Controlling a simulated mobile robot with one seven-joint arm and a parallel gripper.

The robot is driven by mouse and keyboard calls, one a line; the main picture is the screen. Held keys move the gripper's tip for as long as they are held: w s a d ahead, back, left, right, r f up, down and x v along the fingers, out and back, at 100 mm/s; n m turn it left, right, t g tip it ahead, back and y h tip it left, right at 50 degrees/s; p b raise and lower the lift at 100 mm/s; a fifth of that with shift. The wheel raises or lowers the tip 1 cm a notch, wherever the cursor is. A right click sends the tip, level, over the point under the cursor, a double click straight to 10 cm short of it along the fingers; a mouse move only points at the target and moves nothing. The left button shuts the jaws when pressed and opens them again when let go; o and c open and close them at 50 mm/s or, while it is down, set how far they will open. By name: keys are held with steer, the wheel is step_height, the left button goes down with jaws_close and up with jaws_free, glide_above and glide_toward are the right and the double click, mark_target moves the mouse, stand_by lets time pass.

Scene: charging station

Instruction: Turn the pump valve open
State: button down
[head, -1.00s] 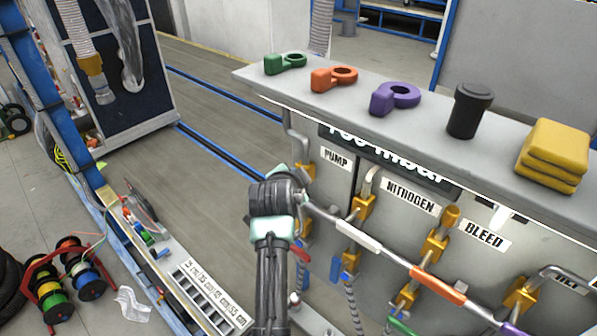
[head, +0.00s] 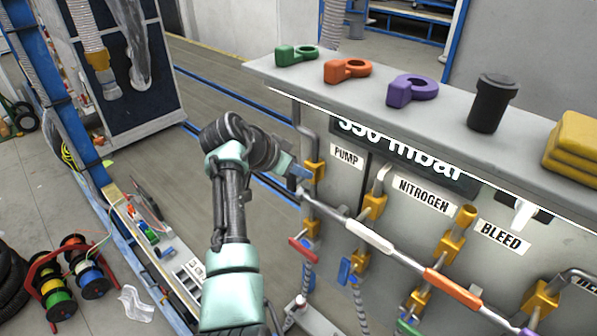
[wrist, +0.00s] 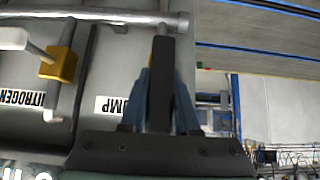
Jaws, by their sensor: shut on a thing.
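The pump valve has a yellow body (head: 314,172) beside the PUMP label (head: 346,156) on the grey panel. My gripper (head: 303,174) is at this valve, to the left of the label. In the wrist view its blue fingers (wrist: 160,98) are shut around a dark upright bar (wrist: 162,75). The bar appears to be the valve's handle, but the fingers and my wrist hide most of it in the head view. The handle's exact angle cannot be told. The display (head: 400,150) above reads about 350 mbar, partly cut off by the shelf.
A rail with white (head: 368,237) and orange (head: 452,287) sections crosses the panel, close to my gripper. Nitrogen (head: 375,205) and bleed valves (head: 450,245) lie to the right. A red lever (head: 302,248) hangs below. Coloured rings and a black cup (head: 493,104) stand on top.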

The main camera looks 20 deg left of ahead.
stand_by(0.5)
steer(key=c, duration=0.6)
jaws_free()
steer(key=shift+c, duration=0.2)
steer(key=b+v, duration=0.4)
steer(key=v, duration=0.9)
steer(key=shift+a+f, duration=0.1)
